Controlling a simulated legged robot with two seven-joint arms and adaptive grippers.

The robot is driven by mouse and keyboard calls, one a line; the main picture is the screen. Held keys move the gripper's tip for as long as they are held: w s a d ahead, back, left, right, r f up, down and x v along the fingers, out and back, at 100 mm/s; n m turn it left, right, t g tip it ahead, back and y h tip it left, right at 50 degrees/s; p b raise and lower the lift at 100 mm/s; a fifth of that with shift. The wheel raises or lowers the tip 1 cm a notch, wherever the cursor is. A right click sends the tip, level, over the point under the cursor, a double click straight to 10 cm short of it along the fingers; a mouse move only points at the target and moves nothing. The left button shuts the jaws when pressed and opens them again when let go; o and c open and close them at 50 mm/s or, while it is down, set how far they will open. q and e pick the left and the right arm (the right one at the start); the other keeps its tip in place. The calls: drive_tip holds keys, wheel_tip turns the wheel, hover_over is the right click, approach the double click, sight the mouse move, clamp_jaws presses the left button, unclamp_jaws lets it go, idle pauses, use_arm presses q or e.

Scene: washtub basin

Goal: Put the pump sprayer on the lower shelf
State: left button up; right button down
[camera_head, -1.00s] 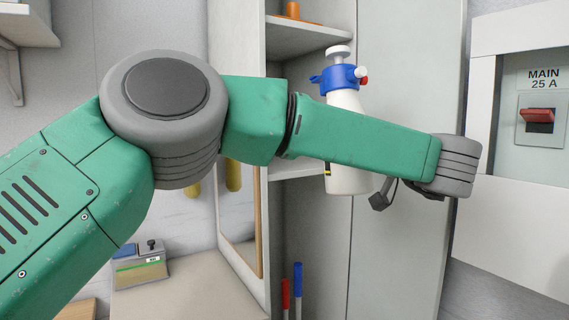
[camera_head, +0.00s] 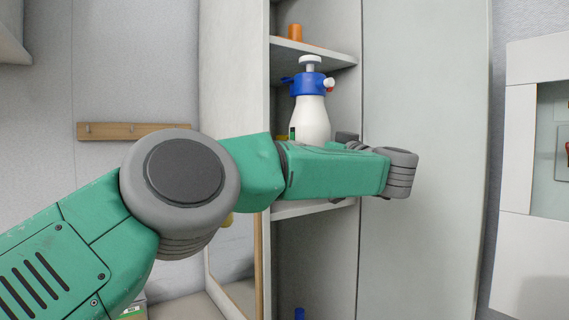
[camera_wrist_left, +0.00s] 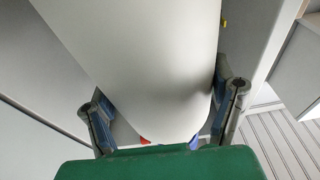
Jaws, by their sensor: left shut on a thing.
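The pump sprayer (camera_head: 311,119) has a white body, a blue collar and a white pump knob. In the head view it is upright in the cabinet opening, between the upper shelf (camera_head: 318,58) and the lower shelf (camera_head: 308,209). My arm hides its base, so I cannot tell whether it touches the lower shelf. In the left wrist view its white body (camera_wrist_left: 150,50) fills the space between the two fingers of my left gripper (camera_wrist_left: 165,112), which is shut on it. In the head view that gripper is mostly hidden behind my green forearm. My right gripper is not in view.
An orange container (camera_head: 295,33) stands on the upper shelf. The cabinet's side panel (camera_head: 232,75) is on the left and a pale door panel (camera_head: 422,80) on the right. A wooden hook rail (camera_head: 133,131) is on the wall. A blue-topped item (camera_head: 299,314) shows below.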

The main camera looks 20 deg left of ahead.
use_arm(q)
drive_tip(key=a+f+p+x, duration=0.1)
drive_tip(key=f+p+x, duration=0.1)
drive_tip(key=x, duration=0.9)
drive_tip(key=f, duration=0.1)
drive_tip(key=d+f, duration=0.1)
drive_tip(key=f, duration=0.1)
drive_tip(key=f+b, duration=0.1)
drive_tip(key=shift+s+d+f, duration=0.2)
drive_tip(key=shift+s+f, duration=0.15)
drive_tip(key=shift+s, duration=0.05)
drive_tip(key=o, duration=1.7)
drive_tip(key=shift+w+d+f, duration=0.1)
drive_tip(key=shift+d+f, duration=0.05)
drive_tip(key=shift+d, duration=0.1)
drive_tip(key=shift+a, duration=0.2)
drive_tip(key=v, duration=0.4)
drive_tip(key=r+b+v, duration=0.1)
drive_tip(key=v, duration=0.7)
drive_tip(key=shift+d+r+b, duration=0.1)
drive_tip(key=shift+r+b, duration=0.2)
drive_tip(key=shift+b, duration=0.1)
